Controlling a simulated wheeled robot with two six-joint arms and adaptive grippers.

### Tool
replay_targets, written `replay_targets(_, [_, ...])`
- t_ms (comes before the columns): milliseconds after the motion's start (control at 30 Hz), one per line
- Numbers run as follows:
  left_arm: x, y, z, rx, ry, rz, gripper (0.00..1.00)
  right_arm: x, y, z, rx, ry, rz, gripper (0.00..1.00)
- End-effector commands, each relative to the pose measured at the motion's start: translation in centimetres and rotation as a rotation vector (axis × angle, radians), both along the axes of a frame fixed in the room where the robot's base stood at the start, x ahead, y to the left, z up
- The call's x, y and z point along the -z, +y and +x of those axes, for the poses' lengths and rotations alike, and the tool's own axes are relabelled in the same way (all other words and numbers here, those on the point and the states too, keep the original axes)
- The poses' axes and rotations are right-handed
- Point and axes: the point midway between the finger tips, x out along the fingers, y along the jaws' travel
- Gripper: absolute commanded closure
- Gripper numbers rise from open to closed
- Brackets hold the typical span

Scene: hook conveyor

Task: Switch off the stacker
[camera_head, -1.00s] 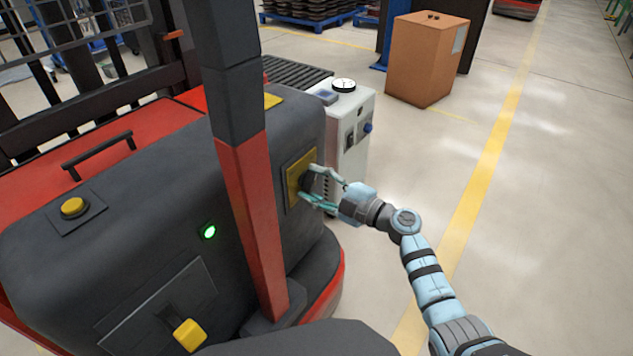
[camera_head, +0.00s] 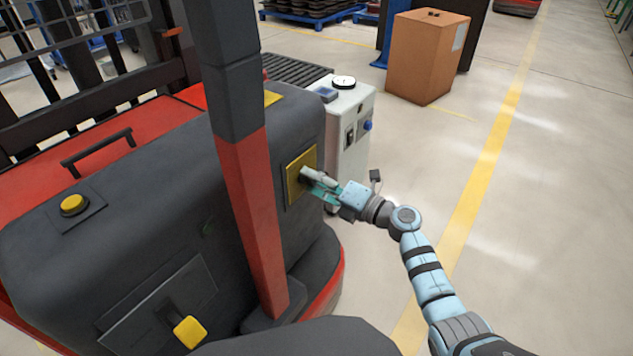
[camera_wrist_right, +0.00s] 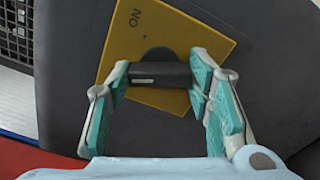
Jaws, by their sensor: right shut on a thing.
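The stacker (camera_head: 130,225) is a dark grey and red machine filling the left of the head view. A yellow switch plate (camera_head: 296,190) sits on its right side; the plate (camera_wrist_right: 205,48) shows in the wrist view with the letters "ON" upside down. A black rotary knob (camera_wrist_right: 158,73) stands on the plate, its handle lying nearly level across the wrist view. My right gripper (camera_head: 312,180) is shut on the knob's handle, with a finger at each end. My left gripper is out of view.
A red and grey post (camera_head: 250,190) rises in front of the stacker, left of my right arm. A white cabinet (camera_head: 352,125) stands just behind the switch plate. A brown box (camera_head: 425,60) is farther back. The floor right of my arm is clear.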

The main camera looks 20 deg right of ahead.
Motion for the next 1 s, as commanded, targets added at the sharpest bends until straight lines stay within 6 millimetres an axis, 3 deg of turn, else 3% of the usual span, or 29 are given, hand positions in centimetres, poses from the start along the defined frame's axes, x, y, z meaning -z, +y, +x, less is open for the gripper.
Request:
replay_targets(400, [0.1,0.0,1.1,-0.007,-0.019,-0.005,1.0,0.1,0.0,0.0,0.0,-0.153,-0.184,0.81])
replay_targets(1000, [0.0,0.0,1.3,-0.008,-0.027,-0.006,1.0,0.1,0.0,0.0,0.001,-0.184,-0.223,0.81])
